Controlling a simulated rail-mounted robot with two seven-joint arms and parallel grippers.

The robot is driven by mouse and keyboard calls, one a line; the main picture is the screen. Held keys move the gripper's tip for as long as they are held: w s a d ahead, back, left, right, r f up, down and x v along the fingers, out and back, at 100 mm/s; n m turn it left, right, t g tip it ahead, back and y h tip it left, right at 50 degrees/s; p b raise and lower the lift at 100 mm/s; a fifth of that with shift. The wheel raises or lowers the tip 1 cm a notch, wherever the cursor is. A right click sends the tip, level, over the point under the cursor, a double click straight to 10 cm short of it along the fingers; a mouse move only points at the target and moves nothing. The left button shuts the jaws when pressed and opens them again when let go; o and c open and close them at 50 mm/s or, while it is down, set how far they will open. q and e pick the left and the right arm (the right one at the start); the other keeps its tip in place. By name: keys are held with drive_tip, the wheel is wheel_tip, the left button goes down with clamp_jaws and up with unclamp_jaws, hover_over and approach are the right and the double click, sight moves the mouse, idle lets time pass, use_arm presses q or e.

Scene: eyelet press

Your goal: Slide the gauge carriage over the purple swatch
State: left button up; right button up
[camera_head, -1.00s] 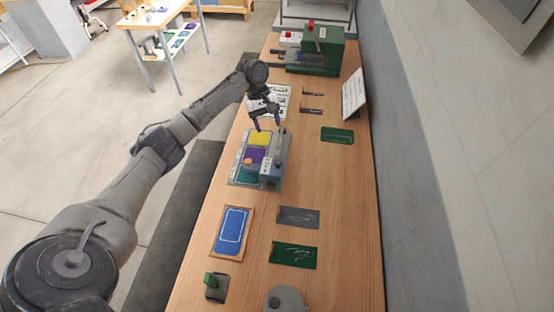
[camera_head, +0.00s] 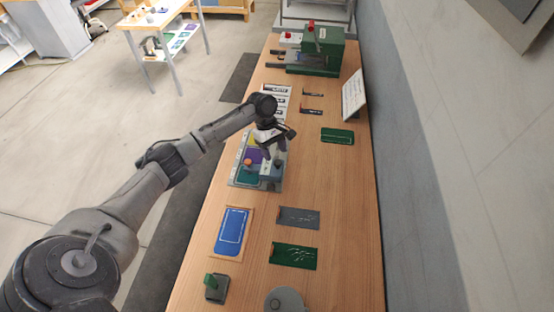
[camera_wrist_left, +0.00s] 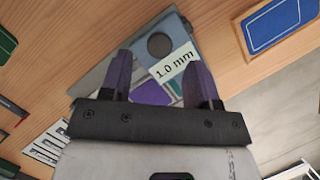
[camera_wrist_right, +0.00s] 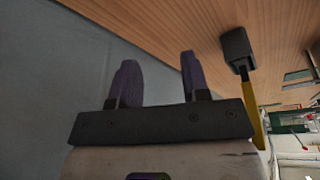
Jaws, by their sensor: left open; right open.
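The gauge base (camera_head: 236,183) lies on the bench with yellow, purple (camera_head: 253,156) and teal (camera_head: 247,174) swatches. The blue-grey gauge carriage (camera_head: 268,171) sits across its near part, by the teal swatch. In the left wrist view the carriage (camera_wrist_left: 183,40) shows a dark round knob and a "1.0 mm" label; part of the purple swatch (camera_wrist_left: 150,93) shows beside it. My left gripper (camera_head: 270,149) is open above the base and hides part of it. Its fingers (camera_wrist_left: 162,75) are apart with nothing clearly held. My right gripper (camera_wrist_right: 157,70) is open and empty, away from the gauge.
A green press (camera_head: 316,55) stands at the far end. A blue card in a wooden frame (camera_head: 232,231), grey (camera_head: 298,216) and green (camera_head: 295,254) cards lie nearer. A sign (camera_head: 353,94) leans by the wall. A yellow-handled tool (camera_wrist_right: 245,90) shows beside my right gripper.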

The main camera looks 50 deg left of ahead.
sight(278, 162)
use_arm(q)
drive_tip(key=shift+x, duration=2)
clamp_jaws()
